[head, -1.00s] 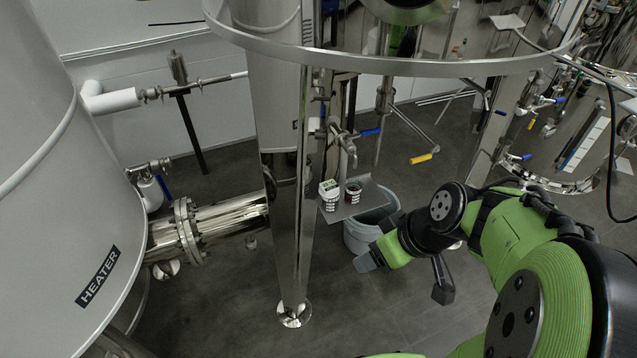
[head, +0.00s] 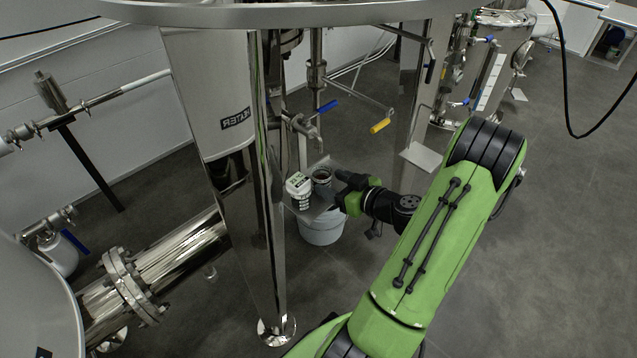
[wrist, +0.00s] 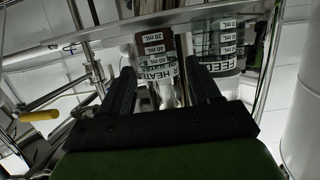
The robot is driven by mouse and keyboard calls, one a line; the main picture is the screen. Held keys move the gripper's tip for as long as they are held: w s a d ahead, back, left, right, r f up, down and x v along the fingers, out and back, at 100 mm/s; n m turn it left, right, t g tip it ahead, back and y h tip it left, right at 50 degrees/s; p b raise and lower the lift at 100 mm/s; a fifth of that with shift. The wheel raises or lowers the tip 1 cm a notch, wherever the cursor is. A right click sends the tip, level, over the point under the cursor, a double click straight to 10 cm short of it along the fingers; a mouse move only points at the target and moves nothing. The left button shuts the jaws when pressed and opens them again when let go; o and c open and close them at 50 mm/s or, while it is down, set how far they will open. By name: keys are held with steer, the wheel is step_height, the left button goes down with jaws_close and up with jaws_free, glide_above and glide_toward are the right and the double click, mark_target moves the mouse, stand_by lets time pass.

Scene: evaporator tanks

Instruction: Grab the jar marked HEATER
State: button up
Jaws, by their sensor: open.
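The jar marked HEATER (wrist: 156,62) shows in the wrist view between the fingertips and just beyond them, with dark brown contents. It appears to be the open, dark jar (head: 322,178) on the small metal shelf (head: 328,211) in the head view. A second jar marked FEED (wrist: 222,62) is beside it, right in the wrist view; it appears to be the white-topped jar (head: 299,189). My gripper (wrist: 160,76) is open and empty, its fingers pointing at the HEATER jar. In the head view my gripper (head: 342,188) is right of the jars, close to the shelf.
A bucket (head: 321,230) stands under the shelf. A tap (head: 303,127) hangs above it, with blue (head: 327,107) and yellow (head: 381,126) handles behind. A shiny tank leg (head: 262,240) rises left of the jars. Open floor lies to the right.

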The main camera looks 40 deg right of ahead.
steer(key=x, duration=0.7)
steer(key=shift+d+f, duration=0.15)
steer(key=shift+d, duration=0.05)
steer(key=shift+s, duration=0.15)
steer(key=c, duration=1)
